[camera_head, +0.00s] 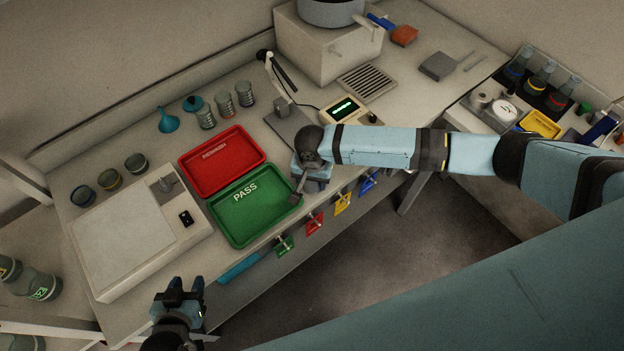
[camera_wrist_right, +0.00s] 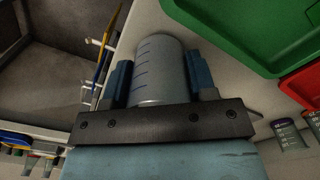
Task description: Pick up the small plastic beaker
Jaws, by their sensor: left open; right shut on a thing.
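The small plastic beaker (camera_wrist_right: 158,70) is translucent grey with blue graduation marks. In the right wrist view it sits between the two blue fingers of my right gripper (camera_wrist_right: 160,82), which is shut on it. In the head view my right gripper (camera_head: 305,187) is at the bench's front edge, just right of the green PASS tray. The beaker is hidden behind the hand there, and I cannot tell whether it touches the bench. My left gripper (camera_head: 182,290) is open and empty, in front of the bench at the lower left.
The green PASS tray (camera_head: 244,232) and red tray (camera_head: 205,186) lie left of my right gripper. A digital instrument (camera_head: 345,107) stands behind it. Coloured tags (camera_head: 314,222) hang along the front edge. A large white device (camera_head: 130,240) fills the left bench.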

